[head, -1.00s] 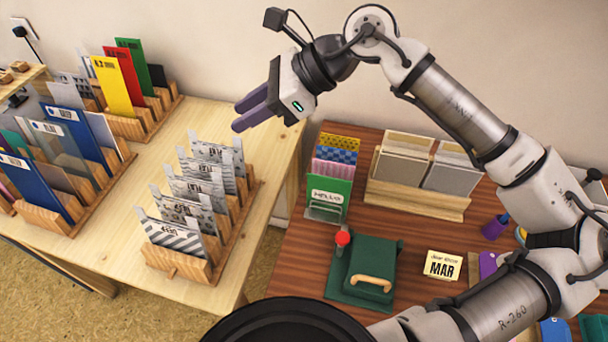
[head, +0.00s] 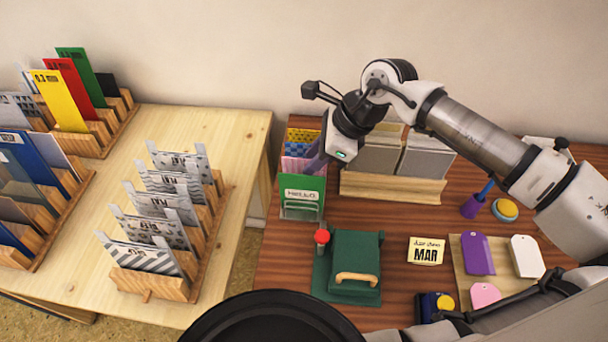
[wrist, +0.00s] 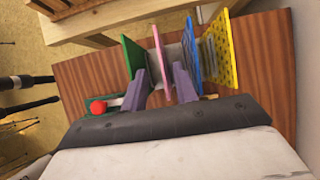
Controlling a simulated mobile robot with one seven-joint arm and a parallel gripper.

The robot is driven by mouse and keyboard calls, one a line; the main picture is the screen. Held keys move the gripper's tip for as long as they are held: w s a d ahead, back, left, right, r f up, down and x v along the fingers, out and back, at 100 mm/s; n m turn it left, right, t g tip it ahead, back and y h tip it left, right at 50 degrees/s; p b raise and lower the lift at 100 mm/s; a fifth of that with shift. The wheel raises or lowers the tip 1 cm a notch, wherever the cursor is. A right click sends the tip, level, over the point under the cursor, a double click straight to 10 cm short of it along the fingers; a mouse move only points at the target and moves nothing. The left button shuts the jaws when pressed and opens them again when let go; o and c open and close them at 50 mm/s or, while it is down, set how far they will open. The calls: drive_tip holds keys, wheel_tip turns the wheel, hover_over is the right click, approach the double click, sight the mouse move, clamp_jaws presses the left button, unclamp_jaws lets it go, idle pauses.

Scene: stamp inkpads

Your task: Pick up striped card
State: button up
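A pink card (head: 292,166) stands in a small holder between a green HELLO card (head: 301,190) and a blue patterned card; its stripes are hard to make out now. In the wrist view the pink card (wrist: 162,50) stands edge-on between the two purple fingers of my gripper (wrist: 161,88). The fingers are apart, with gaps on both sides of the card. In the head view my gripper (head: 316,160) points down into the holder, and its fingertips are partly hidden. Grey-and-white cards with striped patterns (head: 140,256) also stand in a wooden rack at left.
A yellow dotted card (wrist: 219,52) and the blue card (wrist: 190,55) stand close beside my right finger in the wrist view. A wooden rack with grey cards (head: 420,160) is right of the holder. A green box (head: 355,262) and red-topped stamp (head: 321,237) are in front.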

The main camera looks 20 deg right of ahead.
sight(300, 169)
drive_tip(key=shift+w+a+f+p, duration=0.2)
drive_tip(key=shift+a+f+p, duration=0.15)
drive_tip(key=shift+a+f, duration=0.1)
drive_tip(key=p+x, duration=0.1)
drive_tip(key=x, duration=0.3)
drive_tip(key=shift+w+f, duration=0.15)
drive_tip(key=shift+w, duration=0.1)
drive_tip(key=shift+c, duration=0.4)
clamp_jaws()
